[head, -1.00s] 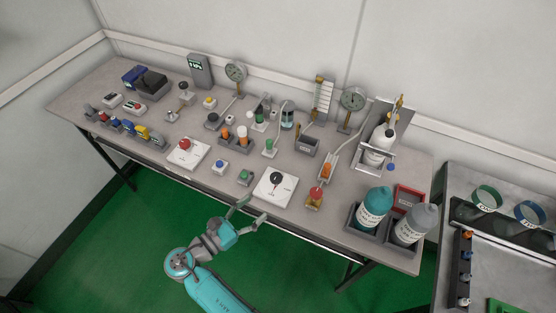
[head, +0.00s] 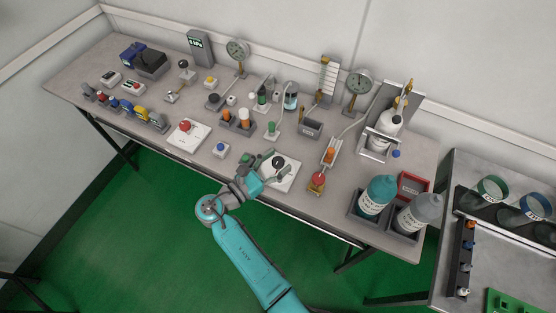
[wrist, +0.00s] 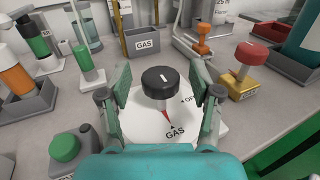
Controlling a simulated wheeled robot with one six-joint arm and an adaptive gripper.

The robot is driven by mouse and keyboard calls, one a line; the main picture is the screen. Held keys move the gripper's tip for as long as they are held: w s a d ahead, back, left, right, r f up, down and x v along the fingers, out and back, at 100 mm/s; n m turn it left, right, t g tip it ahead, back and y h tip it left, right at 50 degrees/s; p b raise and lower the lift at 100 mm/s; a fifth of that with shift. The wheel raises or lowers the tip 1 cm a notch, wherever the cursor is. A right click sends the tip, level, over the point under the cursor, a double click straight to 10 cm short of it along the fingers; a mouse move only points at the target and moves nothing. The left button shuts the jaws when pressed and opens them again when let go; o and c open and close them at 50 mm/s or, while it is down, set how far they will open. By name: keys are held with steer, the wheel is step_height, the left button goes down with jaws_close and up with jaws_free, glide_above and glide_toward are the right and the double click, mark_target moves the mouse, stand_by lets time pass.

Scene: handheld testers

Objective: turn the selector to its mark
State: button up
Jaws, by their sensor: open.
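The selector is a round black knob (wrist: 161,82) on a white plate (wrist: 145,128), with a white line on its top. In the wrist view a red pointer below the knob points toward the "GAS" mark (wrist: 175,132); an "OFF" mark (wrist: 189,99) is to its right. The knob also shows in the head view (head: 279,162), partly beside my fingers. My gripper (wrist: 160,97) is open, with one finger on each side of the knob. Gaps show between the fingers and the knob. In the head view my gripper (head: 268,168) is over the white plate.
A red-topped yellow-based button (wrist: 247,70) stands right of the plate. A green button (wrist: 65,149) is at left, with an orange cylinder (wrist: 14,75) behind it. A grey "GAS" box (wrist: 144,43) is behind the knob. Two bottles (head: 378,194) stand at the table's right.

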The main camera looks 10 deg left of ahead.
steer(key=shift+w+d, duration=0.25)
steer(key=c, duration=1.2)
steer(key=shift+o, duration=0.2)
steer(key=n+t+y, duration=0.2)
steer(key=y, duration=0.1)
steer(key=n+t+y, duration=0.2)
steer(key=n+y, duration=0.1)
steer(key=y, duration=0.1)
steer(key=shift+d+n+y, duration=0.15)
steer(key=shift+n+y, duration=0.15)
steer(key=n+y, duration=0.2)
steer(key=y, duration=0.1)
steer(key=n+y, duration=0.2)
steer(key=y, duration=0.2)
steer(key=shift+n+y, duration=0.3)
steer(key=shift+n, duration=0.1)
steer(key=shift+n+y, duration=0.3)
steer(key=shift+y, duration=0.1)
